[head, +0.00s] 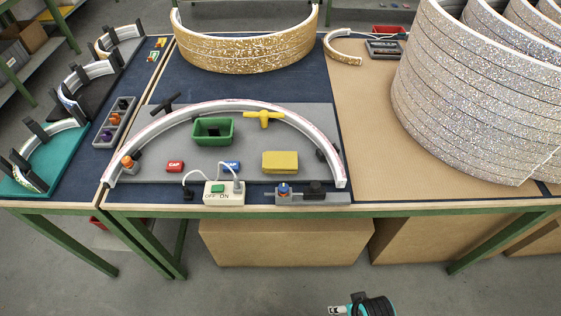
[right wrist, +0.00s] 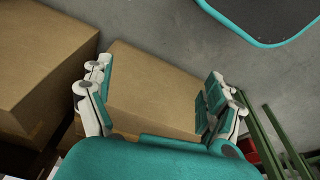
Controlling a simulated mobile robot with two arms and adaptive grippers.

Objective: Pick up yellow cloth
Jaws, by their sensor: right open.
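A yellow folded cloth (head: 280,162) lies on the grey board (head: 255,150) on the table, inside the white arc and near its right end. It looks like a flat, thick rectangle. My right gripper shows in the right wrist view (right wrist: 158,76), with its two fingers wide apart and nothing between them. Part of my right arm's end shows at the bottom edge of the head view, in front of the table and well away from the cloth. My left gripper is not in view.
The white arc (head: 135,141) curves behind. Cardboard boxes (head: 285,240) stand under the table.

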